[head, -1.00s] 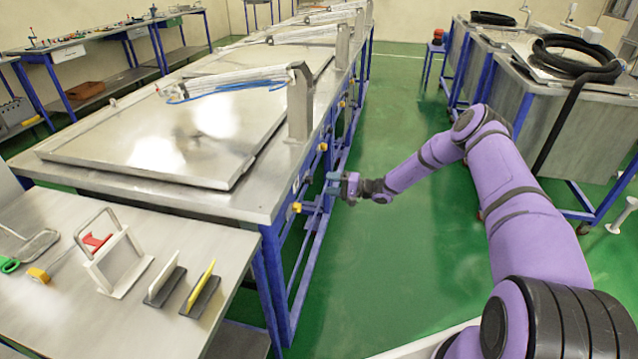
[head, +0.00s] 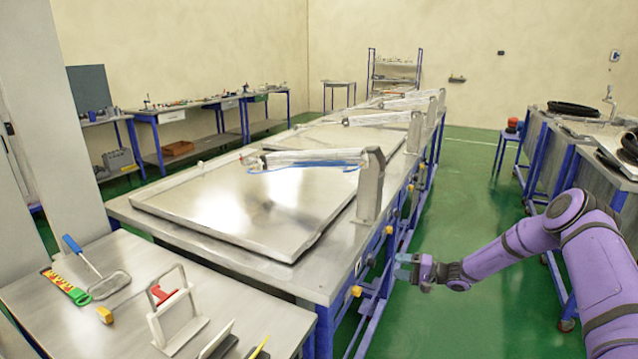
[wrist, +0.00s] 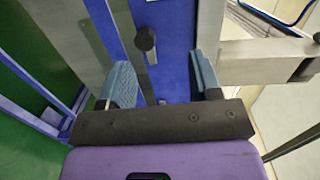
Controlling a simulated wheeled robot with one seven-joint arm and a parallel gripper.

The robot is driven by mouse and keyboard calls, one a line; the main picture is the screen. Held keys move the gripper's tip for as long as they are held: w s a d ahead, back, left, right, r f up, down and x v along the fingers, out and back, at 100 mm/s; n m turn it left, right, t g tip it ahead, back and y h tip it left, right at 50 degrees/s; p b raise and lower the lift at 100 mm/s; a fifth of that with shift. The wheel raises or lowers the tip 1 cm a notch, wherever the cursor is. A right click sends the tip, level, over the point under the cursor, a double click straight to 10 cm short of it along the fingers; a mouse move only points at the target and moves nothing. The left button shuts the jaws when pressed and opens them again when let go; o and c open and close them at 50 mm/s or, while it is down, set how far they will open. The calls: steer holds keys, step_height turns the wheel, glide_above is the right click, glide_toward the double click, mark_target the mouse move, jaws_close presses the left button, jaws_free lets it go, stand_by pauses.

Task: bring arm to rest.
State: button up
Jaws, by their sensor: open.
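My purple arm (head: 520,250) reaches in from the right in the head view. My gripper (head: 402,268) is beside the near end of the long steel bench (head: 262,270), over the aisle, at about the height of the blue frame. In the wrist view my gripper (wrist: 164,85) has its two blue-grey fingers wide apart with nothing between them. A dark knob (wrist: 145,40) on the blue frame lies beyond the fingers. I cannot tell how far the fingers are from the frame.
A steel lid (head: 250,205) lies closed on the bench, with a bracket (head: 370,185) at its right. Yellow knobs (head: 356,291) line the bench side. A table with tools (head: 120,310) is at front left. The green floor (head: 455,215) is open in the aisle; more benches stand right.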

steer(key=s+a+r+n+g+h, duration=0.25)
steer(key=s+r, duration=0.45)
steer(key=r, duration=0.4)
steer(key=s+a+r+n+g+h, duration=0.25)
steer(key=s+r, duration=0.35)
steer(key=r, duration=0.5)
steer(key=s+a+r+n+g+h, duration=0.15)
steer(key=s+r+h, duration=0.25)
steer(key=s+r, duration=0.55)
steer(key=s+d+r+t+h, duration=0.1)
steer(key=s+r, duration=0.3)
steer(key=s, duration=0.5)
steer(key=s+d+r+m+t+h, duration=0.1)
steer(key=s+r, duration=0.4)
steer(key=s, duration=0.5)
steer(key=s+d+r+m+t+h, duration=0.1)
steer(key=s+d+r+t+h, duration=0.1)
steer(key=s, duration=0.7)
step_height(320, 180, up, 3)
steer(key=d+h, duration=0.1)
steer(key=h, duration=0.1)
steer(key=shift+s+h, duration=0.2)
steer(key=shift+h, duration=0.2)
steer(key=shift+d, duration=0.1)
